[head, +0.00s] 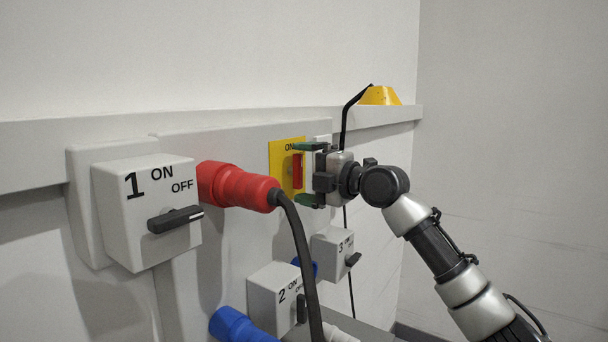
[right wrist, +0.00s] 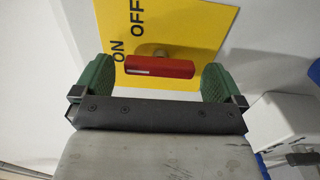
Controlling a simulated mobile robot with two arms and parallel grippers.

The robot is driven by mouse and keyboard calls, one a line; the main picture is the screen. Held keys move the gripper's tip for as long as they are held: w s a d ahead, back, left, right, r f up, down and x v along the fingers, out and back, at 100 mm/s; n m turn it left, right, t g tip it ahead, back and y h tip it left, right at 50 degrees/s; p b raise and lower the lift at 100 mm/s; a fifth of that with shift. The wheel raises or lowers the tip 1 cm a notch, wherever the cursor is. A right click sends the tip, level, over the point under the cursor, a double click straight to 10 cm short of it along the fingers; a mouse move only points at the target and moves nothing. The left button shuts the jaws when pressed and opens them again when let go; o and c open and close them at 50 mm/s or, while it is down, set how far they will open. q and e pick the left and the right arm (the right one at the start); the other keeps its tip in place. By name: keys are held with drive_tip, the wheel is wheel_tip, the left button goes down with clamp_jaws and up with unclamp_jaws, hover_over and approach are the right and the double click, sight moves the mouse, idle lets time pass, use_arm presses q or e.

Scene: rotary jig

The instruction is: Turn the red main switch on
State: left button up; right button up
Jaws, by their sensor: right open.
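The red main switch is a red bar handle (head: 297,171) on a yellow plate (head: 279,160) on the wall panel. In the head view the bar stands upright below the ON label. In the right wrist view the red handle (right wrist: 160,69) lies across the picture, and its white-marked end points towards ON on the yellow plate (right wrist: 195,25). My right gripper (head: 305,173) is open at the switch. Its green fingers (right wrist: 157,82) stand beyond the two ends of the handle, with gaps visible. The OFF label is hidden in the head view. My left gripper is out of view.
Grey switch box 1 (head: 146,212) with a black handle is at the left. A red plug (head: 237,186) with a black cable sticks out beside it. Boxes 2 (head: 276,297) and 3 (head: 332,252) sit lower. A yellow object (head: 380,96) rests on the ledge above.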

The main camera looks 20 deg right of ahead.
drive_tip(key=b+v, duration=0.3)
drive_tip(key=v, duration=0.7)
drive_tip(key=shift+s+d+b, duration=0.2)
drive_tip(key=shift+b, duration=0.15)
